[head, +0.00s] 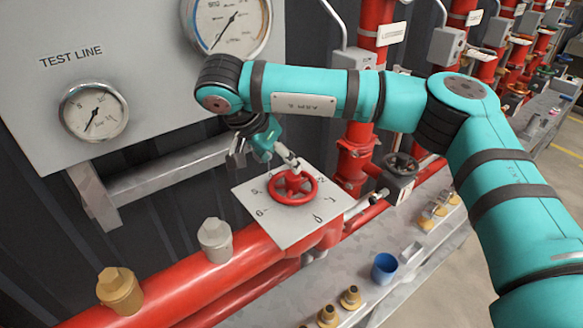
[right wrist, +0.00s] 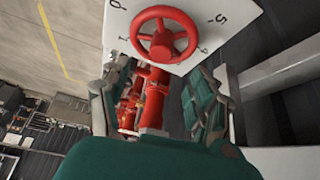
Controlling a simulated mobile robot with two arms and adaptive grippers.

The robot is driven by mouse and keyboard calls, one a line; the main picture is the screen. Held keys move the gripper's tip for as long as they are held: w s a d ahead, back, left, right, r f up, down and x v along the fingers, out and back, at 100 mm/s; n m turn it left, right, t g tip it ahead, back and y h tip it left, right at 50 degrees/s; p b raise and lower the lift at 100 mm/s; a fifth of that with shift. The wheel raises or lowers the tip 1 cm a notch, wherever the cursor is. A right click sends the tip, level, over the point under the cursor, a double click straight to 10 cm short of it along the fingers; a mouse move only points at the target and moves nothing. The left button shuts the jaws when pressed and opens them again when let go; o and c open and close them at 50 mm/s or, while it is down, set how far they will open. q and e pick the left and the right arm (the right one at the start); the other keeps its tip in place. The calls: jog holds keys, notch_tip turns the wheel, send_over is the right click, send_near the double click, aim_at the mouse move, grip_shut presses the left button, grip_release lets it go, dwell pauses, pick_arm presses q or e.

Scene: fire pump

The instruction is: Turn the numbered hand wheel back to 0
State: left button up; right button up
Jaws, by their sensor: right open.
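The red hand wheel (head: 291,187) lies on a white square plate (head: 314,231) with numbers around it. In the head view, 5 and 6 show at its left and 0 and 1 at its lower right. I cannot tell which number the wheel points to. My right gripper (head: 264,152) is open and empty, just above and behind the wheel, apart from it. In the right wrist view the wheel (right wrist: 165,35) is beyond the open fingers (right wrist: 157,92), near the top. My left gripper is out of view.
A red pipe (head: 185,285) with grey (head: 215,238) and brass (head: 119,291) fittings runs at the lower left. A panel with gauges (head: 94,111) stands behind. A blue cup (head: 384,268) and brass pieces (head: 350,298) stand on the ledge at the lower right.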

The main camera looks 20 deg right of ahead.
aim_at(292, 175)
jog(key=p+x, duration=0.1)
jog(key=x, duration=0.5)
jog(key=shift+d+f+p, duration=0.1)
jog(key=shift+f+p, duration=0.2)
jog(key=shift+w+d+f, duration=0.15)
jog(key=shift+f, duration=0.25)
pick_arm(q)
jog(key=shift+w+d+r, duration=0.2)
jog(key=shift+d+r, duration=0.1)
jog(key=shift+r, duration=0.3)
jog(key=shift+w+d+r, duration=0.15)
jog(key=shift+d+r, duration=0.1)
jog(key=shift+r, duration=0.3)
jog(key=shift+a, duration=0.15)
